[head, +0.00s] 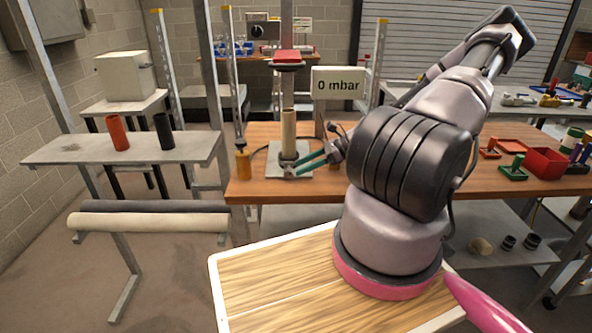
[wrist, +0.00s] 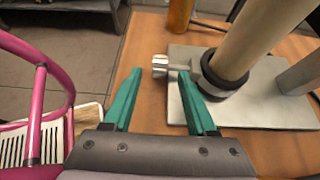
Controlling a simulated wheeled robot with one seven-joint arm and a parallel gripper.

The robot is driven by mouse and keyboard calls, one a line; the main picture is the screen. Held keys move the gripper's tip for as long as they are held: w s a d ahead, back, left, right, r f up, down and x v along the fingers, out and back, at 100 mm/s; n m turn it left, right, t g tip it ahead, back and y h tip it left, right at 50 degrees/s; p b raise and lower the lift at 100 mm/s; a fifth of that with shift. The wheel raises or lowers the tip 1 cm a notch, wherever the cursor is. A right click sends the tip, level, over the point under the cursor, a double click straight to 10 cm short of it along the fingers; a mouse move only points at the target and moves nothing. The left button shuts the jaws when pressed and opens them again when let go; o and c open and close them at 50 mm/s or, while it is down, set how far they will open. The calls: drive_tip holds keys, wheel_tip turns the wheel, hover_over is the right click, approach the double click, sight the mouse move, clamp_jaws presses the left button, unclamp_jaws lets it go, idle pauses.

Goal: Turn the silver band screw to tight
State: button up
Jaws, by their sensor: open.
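The silver screw (wrist: 160,65) shows in the wrist view as a short metal head on the left of a dark band. That band (wrist: 222,80) circles the foot of an upright tan pipe (wrist: 258,35), on a grey base plate (wrist: 262,108). My gripper (wrist: 159,74) is open, with its green fingers on either side of the screw in the picture. I cannot tell whether the fingertips reach around it or touch it. In the head view, my gripper (head: 306,163) is beside the foot of the pipe (head: 289,130). The screw is too small to make out there.
A sign reading 0 mbar (head: 338,83) stands behind the pipe. An amber bottle-like object (head: 243,162) is left of the plate. A red bin (head: 545,164) and small parts sit at the right of the wooden bench (head: 400,190). A grey post (wrist: 302,72) rises right of the pipe.

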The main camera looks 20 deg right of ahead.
drive_tip(key=v, duration=0.7)
drive_tip(key=shift+d, duration=0.2)
drive_tip(key=shift+a, duration=0.1)
drive_tip(key=shift+a+g, duration=0.2)
drive_tip(key=shift+g, duration=0.1)
drive_tip(key=a+g+h, duration=0.2)
drive_tip(key=a+h, duration=0.1)
drive_tip(key=h, duration=0.4)
approach(289, 169)
drive_tip(key=x, duration=0.9)
drive_tip(key=shift+s+a, duration=0.1)
clamp_jaws()
